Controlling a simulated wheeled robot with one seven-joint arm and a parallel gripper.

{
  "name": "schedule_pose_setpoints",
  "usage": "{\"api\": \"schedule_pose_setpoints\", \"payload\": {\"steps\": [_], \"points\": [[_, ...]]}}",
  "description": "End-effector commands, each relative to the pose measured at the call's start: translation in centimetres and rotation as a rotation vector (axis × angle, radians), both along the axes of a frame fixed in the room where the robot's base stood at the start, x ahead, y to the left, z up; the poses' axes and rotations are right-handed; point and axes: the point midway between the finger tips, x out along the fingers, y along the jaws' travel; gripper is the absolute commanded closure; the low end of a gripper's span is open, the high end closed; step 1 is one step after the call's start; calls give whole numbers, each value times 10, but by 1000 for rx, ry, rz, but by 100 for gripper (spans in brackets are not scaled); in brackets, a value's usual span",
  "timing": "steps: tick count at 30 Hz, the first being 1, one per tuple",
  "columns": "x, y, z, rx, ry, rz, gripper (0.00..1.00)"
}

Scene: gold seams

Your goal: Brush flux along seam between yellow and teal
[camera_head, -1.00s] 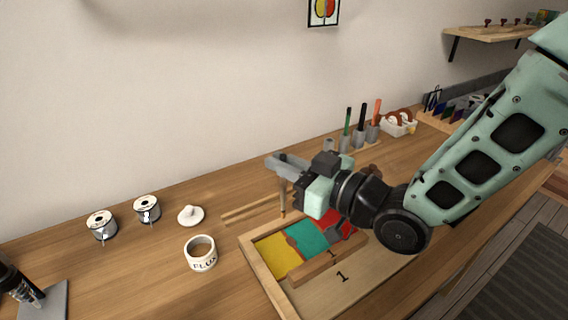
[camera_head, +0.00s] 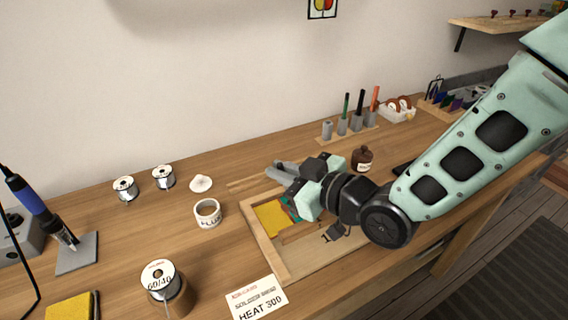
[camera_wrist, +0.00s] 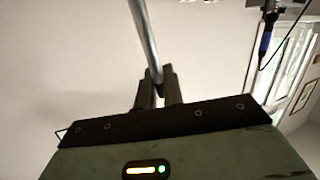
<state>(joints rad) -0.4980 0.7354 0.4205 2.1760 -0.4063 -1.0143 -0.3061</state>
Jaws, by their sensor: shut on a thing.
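My gripper (camera_head: 279,172) is above the far side of the wooden tray (camera_head: 270,268). In the wrist view its two fingers (camera_wrist: 159,90) are shut on a thin silvery rod, which I take to be the brush (camera_wrist: 145,38). The brush tip does not show clearly in the head view. The yellow piece (camera_head: 269,219) lies in the tray, with the teal piece (camera_head: 289,202) touching its right side. My gripper covers much of the teal piece and the red one. The white flux jar (camera_head: 207,214) stands open left of the tray.
A white lid (camera_head: 201,183) and two solder spools (camera_head: 125,189) lie behind the flux jar. A soldering iron (camera_head: 45,215), a 60/40 spool (camera_head: 159,281) and a HEAT 300 card (camera_head: 258,300) are to the left and front. A brown bottle (camera_head: 362,158) stands behind my wrist.

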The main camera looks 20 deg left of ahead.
Motion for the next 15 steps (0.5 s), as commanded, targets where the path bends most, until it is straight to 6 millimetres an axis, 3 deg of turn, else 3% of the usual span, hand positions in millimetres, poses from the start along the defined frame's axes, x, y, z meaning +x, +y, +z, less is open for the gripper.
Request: {"api": "schedule_pose_setpoints", "payload": {"steps": [6,15], "points": [[0,0,-25,0,0,1,100],[19,22,-22,2,-2,0,100]]}}
